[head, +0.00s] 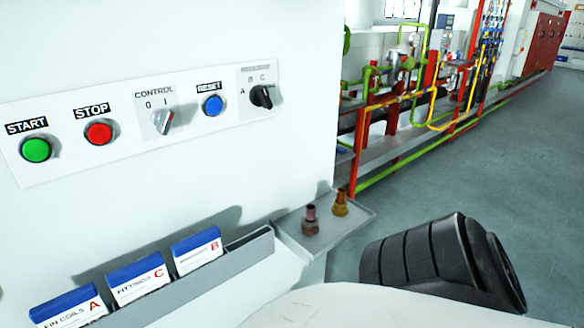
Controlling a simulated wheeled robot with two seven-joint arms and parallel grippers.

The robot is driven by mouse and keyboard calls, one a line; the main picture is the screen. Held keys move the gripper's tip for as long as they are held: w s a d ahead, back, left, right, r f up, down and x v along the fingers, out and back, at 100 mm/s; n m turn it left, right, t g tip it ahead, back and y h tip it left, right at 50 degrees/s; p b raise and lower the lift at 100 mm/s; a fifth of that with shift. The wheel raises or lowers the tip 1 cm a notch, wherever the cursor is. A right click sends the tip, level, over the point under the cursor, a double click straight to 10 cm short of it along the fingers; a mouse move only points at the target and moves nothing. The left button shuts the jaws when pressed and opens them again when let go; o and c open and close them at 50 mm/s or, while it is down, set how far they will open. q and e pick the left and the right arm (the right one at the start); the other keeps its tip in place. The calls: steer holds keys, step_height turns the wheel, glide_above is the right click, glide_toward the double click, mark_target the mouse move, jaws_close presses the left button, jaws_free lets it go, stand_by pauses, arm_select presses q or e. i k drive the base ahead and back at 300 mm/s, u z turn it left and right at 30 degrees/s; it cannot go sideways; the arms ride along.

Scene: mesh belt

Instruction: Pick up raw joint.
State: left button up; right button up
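Two small metal joints stand upright on a small grey tray (348,222) fixed at the corner of the white cabinet. The nearer joint (311,222) is dark reddish brown with a wider lower part. Neither of my grippers is in view, and nothing touches the joints.
The white cabinet panel carries a green start button (36,150), a red stop button (98,132), a blue reset button (212,106) and two knobs. A grey rack (215,278) below holds three labelled cards. Red, green and yellow pipework (410,90) stands behind. Floor is open at right.

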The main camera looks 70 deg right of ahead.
mark_target(338, 209)
steer(key=i, duration=0.4)
steer(key=z, duration=1.1)
